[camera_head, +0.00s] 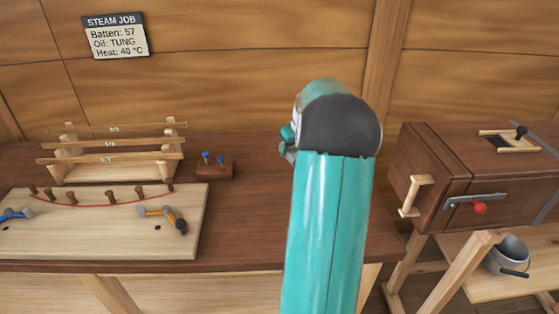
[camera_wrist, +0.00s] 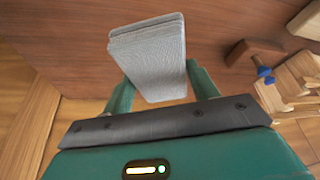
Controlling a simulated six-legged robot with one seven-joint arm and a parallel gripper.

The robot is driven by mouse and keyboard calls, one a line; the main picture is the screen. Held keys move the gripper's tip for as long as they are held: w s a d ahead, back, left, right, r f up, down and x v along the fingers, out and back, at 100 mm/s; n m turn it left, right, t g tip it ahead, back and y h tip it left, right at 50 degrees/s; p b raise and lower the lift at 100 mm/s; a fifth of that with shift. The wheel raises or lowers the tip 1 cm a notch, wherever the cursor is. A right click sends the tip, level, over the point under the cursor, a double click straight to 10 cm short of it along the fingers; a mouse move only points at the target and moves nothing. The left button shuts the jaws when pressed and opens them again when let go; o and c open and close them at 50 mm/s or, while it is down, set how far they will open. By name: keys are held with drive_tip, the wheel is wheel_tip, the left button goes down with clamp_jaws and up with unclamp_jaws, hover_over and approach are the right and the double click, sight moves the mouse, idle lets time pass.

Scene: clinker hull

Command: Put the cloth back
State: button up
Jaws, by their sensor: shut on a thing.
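The cloth (camera_wrist: 150,50) is a folded grey pad of several layers in the wrist view. My gripper (camera_wrist: 160,85) is shut on it, with one green finger at each side. The cloth juts out past the fingertips, over the brown bench top (camera_wrist: 220,35). I cannot tell whether it touches the bench. In the head view my teal arm hides the cloth and most of my gripper; only a small part of the hand shows at the arm's left side.
A pale board (camera_head: 100,235) with pegs and clamps lies on the bench at left, before a batten rack (camera_head: 115,155). A small block (camera_head: 215,170) holds blue-topped pegs. At right stand a wooden steam box (camera_head: 450,175) with a red-knobbed latch and a metal bucket (camera_head: 508,250).

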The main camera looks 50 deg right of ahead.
approach(280, 164)
drive_tip(key=shift+w+d+f, duration=0.25)
drive_tip(key=shift+w+f, duration=0.25)
drive_tip(key=shift+w+d+f, duration=0.3)
drive_tip(key=shift+w+f, duration=0.25)
drive_tip(key=shift+w+d+f, duration=0.1)
drive_tip(key=shift+w+f, duration=0.1)
drive_tip(key=shift+f, duration=1.55)
drive_tip(key=shift+f, duration=0.2)
drive_tip(key=o, duration=0.9)
drive_tip(key=shift+o, duration=0.2)
drive_tip(key=shift+r, duration=0.1)
